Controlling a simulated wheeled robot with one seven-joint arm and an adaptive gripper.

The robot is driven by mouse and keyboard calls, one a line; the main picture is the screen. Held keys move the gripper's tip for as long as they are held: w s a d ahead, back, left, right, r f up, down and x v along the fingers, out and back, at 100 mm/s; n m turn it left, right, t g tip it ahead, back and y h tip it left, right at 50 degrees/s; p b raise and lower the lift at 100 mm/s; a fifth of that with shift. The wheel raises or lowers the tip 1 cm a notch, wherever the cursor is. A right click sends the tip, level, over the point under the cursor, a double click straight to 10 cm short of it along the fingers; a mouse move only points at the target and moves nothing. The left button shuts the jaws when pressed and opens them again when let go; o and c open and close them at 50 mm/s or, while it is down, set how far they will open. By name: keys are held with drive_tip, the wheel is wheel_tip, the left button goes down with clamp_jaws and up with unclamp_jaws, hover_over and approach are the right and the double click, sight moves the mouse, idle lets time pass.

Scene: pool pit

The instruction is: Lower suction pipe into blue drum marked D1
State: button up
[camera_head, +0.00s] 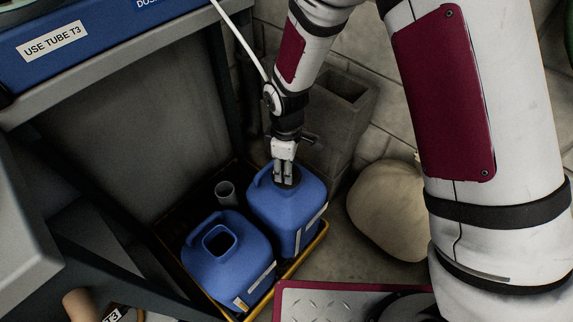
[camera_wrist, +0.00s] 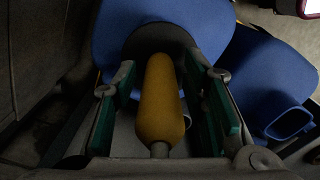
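Two blue drums stand side by side. The back drum (camera_head: 288,212) is right under my gripper (camera_head: 283,181), which points down at its top. A dark round piece (camera_head: 291,183) covers or fills that drum's neck; it also shows in the wrist view (camera_wrist: 160,40). The front drum (camera_head: 225,262) has an open, squarish neck. Their labels are unreadable, so I cannot tell which is D1. In the wrist view a yellow, rounded cylinder (camera_wrist: 160,100) lies between my green-padded fingers; whether they touch it is unclear. I cannot identify the suction pipe for certain or see inside the back drum.
The drums stand in a yellow-rimmed tray (camera_head: 309,253), with a grey open tube (camera_head: 226,190) behind them. A blue unit marked "USE TUBE T3" (camera_head: 70,38) is on the bench. Concrete blocks (camera_head: 338,112) and a beige rounded object (camera_head: 388,211) are close right.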

clamp_jaws()
wheel_tip(320, 180, up, 32)
drive_tip(key=p, duration=2.2)
drive_tip(key=shift+f, duration=0.15)
idle(0.7)
